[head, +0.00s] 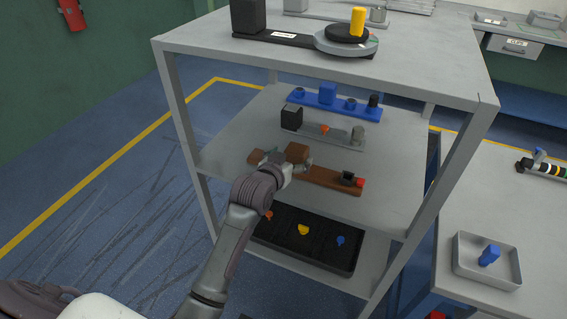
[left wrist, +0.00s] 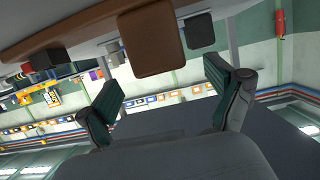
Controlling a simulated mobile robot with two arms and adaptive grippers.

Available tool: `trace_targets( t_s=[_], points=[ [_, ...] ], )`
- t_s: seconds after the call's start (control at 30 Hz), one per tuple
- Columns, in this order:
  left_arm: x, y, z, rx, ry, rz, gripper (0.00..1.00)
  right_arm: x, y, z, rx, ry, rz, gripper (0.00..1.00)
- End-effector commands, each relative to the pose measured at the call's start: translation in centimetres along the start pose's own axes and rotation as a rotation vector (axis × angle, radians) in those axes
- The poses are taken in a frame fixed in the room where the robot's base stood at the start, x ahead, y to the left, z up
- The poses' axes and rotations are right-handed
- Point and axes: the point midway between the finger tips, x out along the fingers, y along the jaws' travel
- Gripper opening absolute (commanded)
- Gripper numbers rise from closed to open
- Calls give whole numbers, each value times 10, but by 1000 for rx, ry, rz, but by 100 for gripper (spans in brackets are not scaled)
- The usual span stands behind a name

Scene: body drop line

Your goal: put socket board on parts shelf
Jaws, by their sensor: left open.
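A brown board (head: 325,179) lies on the middle level of the grey shelf unit (head: 225,165), near its front edge. It carries a brown block (head: 297,152) and small black and red parts at its right end. No readable label shows whether this is the socket board. My left gripper (head: 292,167) is open at the brown block, in front of the board. In the left wrist view, the fingers (left wrist: 168,90) are spread, with the brown block (left wrist: 153,42) above the gap between them. I cannot tell if they touch it. My right gripper is out of view.
Behind the brown board lie a grey board (head: 322,133) and a blue board (head: 335,104). A black tray (head: 290,250) with coloured parts is on the level below. The top holds a black and grey device (head: 345,43). A grey bin (head: 487,275) stands at right.

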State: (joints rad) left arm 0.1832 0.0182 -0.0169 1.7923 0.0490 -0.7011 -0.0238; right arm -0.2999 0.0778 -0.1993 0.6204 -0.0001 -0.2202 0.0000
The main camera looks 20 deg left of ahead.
Motion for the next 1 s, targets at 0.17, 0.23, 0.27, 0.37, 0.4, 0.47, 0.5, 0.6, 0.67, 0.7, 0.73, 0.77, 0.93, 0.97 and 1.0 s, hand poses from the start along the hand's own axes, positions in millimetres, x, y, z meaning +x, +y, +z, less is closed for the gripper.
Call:
trace_targets(
  t_s=[0.17,0.23,0.27,0.37,0.4,0.47,0.5,0.6,0.67,0.7,0.73,0.77,0.93,0.97,1.0],
  points=[
    [-35,0,1,2,0,0,92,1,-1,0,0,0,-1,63],
    [-45,0,1,2,0,-1,92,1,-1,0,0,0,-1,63],
    [-48,0,0,2,1,0,92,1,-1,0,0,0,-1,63],
    [-55,0,0,2,0,0,92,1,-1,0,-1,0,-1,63],
    [-57,0,0,2,-1,0,92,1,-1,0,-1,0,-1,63],
    [-58,0,0,2,0,-1,92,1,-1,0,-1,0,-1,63],
    [-58,0,0,2,0,-1,92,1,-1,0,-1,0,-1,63],
    [-58,0,0,1,0,0,92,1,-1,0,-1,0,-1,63],
    [-58,0,0,1,0,0,92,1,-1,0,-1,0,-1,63],
    [-58,0,0,1,0,0,92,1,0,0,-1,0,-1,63],
    [-58,0,0,1,0,0,92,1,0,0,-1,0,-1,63],
    [-58,0,0,1,0,0,92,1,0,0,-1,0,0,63],
    [-60,0,4,3,-12,1,92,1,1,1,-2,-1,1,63],
    [-62,1,9,5,-25,1,92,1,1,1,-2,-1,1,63],
    [-68,2,19,9,-55,3,92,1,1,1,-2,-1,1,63]
  ],
)
